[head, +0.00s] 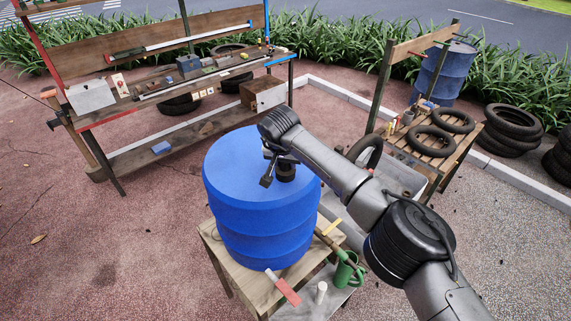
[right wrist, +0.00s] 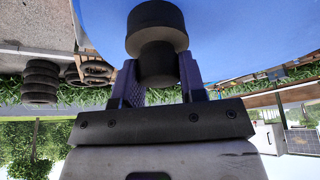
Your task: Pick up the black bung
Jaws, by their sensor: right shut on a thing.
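The black bung (right wrist: 157,32) shows in the right wrist view as a wide dark disc with a narrower stub. My right gripper (right wrist: 159,76) is shut on the stub, one finger on each side. In the head view the right gripper (head: 277,168) is over the top of the blue drum (head: 255,225), and the dark bung (head: 286,173) shows beside its finger. I cannot tell whether the bung touches the drum top. The hand hides part of it. My left gripper is not in view.
The drum stands on a wooden cart (head: 238,278) with a green can (head: 346,270) and a red-ended brush (head: 284,288) at its front. A workbench (head: 160,145) is behind at the left. A slatted table (head: 437,150) with tyres stands at the right. Paving at the left is clear.

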